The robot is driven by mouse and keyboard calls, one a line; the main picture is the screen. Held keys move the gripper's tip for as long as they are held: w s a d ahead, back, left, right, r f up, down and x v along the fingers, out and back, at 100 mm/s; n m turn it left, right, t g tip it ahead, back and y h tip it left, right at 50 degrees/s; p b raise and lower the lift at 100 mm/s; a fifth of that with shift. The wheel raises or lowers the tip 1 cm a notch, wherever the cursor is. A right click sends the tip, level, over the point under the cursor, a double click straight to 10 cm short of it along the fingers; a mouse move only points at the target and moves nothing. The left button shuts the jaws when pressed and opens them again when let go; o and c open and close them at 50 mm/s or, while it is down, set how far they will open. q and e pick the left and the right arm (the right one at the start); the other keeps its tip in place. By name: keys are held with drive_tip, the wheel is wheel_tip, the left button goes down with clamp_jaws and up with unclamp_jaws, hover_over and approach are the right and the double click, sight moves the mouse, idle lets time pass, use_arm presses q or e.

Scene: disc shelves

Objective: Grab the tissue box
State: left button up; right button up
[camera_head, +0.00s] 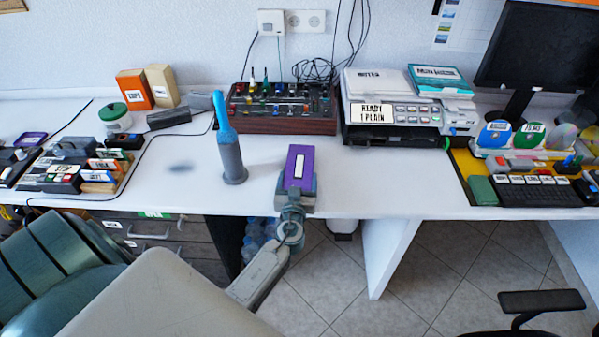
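A purple box (299,160) with a white slot-like patch on its face, which looks like the tissue box, is at the front middle of the white table. My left gripper (296,187) reaches up from the front edge, with a grey-blue finger against each side of the box's near part. It appears shut on the box. The box seems raised, with no shadow right at its base; its underside is hidden. My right gripper is not in view.
A blue-topped grey cylinder (229,140) stands just left of the box. A printer-like device (391,114) is at right. The white table (390,185) is clear right of the box.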

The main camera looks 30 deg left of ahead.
use_arm(q)
drive_tip(key=shift+f, duration=0.1)
drive_tip(key=shift+c, duration=0.9)
